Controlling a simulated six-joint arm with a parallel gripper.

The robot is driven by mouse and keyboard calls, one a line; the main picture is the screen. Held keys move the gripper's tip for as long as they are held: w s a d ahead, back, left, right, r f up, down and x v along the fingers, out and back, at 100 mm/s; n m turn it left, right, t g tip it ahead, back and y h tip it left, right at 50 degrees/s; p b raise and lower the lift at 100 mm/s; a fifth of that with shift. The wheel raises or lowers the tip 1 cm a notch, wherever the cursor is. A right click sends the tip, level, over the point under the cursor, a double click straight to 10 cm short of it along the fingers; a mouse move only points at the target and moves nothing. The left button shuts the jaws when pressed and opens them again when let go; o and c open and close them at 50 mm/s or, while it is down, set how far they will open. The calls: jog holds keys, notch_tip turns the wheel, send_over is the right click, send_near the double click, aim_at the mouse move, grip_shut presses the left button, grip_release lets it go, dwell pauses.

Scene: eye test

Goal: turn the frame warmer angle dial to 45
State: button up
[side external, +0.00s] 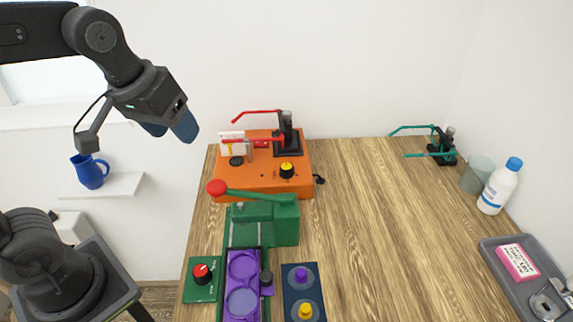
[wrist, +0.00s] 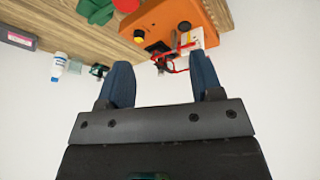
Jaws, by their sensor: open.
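An orange box (side external: 262,182), likely the frame warmer, stands at the back left of the wooden table. A yellow-topped dial (side external: 286,170) is on its right side; I cannot read its setting. A darker round part (side external: 237,161) sits further left on the box. The box (wrist: 190,18) and its yellow dial (wrist: 138,36) also show in the wrist view. My gripper (side external: 174,134) is open and empty, high in the air left of the box and apart from it. Its two blue fingers (wrist: 160,70) are spread in the wrist view.
Red glasses (side external: 262,140), a black stand (side external: 288,142) and a white card are at the box. In front are a green press (side external: 268,218) with a red-knobbed lever, a green box with a red dial (side external: 201,273), and a blue panel (side external: 303,285) with two knobs. The table's middle right is clear.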

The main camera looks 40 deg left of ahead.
jog(key=w+d+n+g, duration=0.25)
jog(key=w+n, duration=0.35)
jog(key=w, duration=0.7)
jog(key=n+g, duration=0.2)
jog(key=n, duration=0.5)
send_near(287, 166)
notch_tip(287, 166, down, 10)
jog(key=shift+s+r, duration=0.1)
jog(key=shift+r, duration=0.05)
jog(key=c, duration=0.9)
jog(key=shift+m, duration=0.3)
jog(key=shift+c, duration=0.2)
